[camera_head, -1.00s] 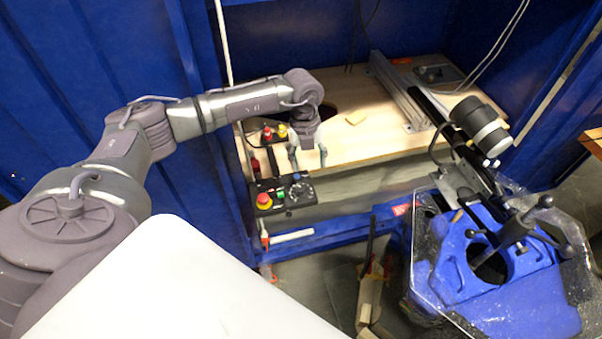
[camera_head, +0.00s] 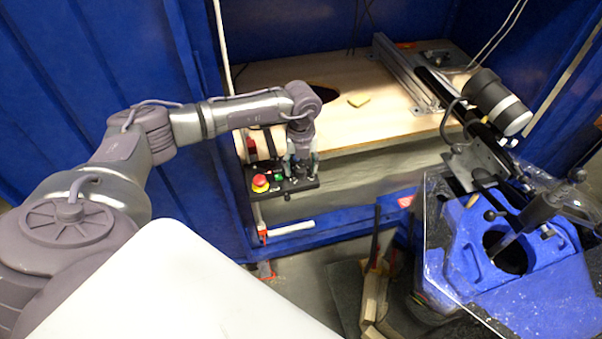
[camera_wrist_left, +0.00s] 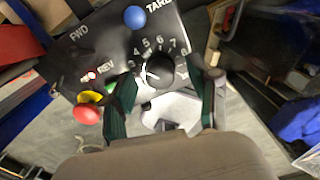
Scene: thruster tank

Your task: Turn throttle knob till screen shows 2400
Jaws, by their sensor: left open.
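The black control panel (camera_head: 306,186) is at the front left of the wooden table. In the left wrist view the panel (camera_wrist_left: 100,40) carries a round black throttle knob (camera_wrist_left: 160,71) with a numbered scale around it. My left gripper (camera_head: 303,167) is open, pointing down over the panel. In the wrist view its two fingers (camera_wrist_left: 165,98) stand on either side of the knob, with no clear contact visible. Part of the scale is hidden by the fingers. I cannot make out a screen reading.
A red emergency button (camera_head: 260,182) sits left of the knob, close to the gripper. A blue button (camera_wrist_left: 135,16) lies beyond the knob. A metal rail (camera_head: 405,75) crosses the table. Blue equipment (camera_head: 480,260) stands at the right.

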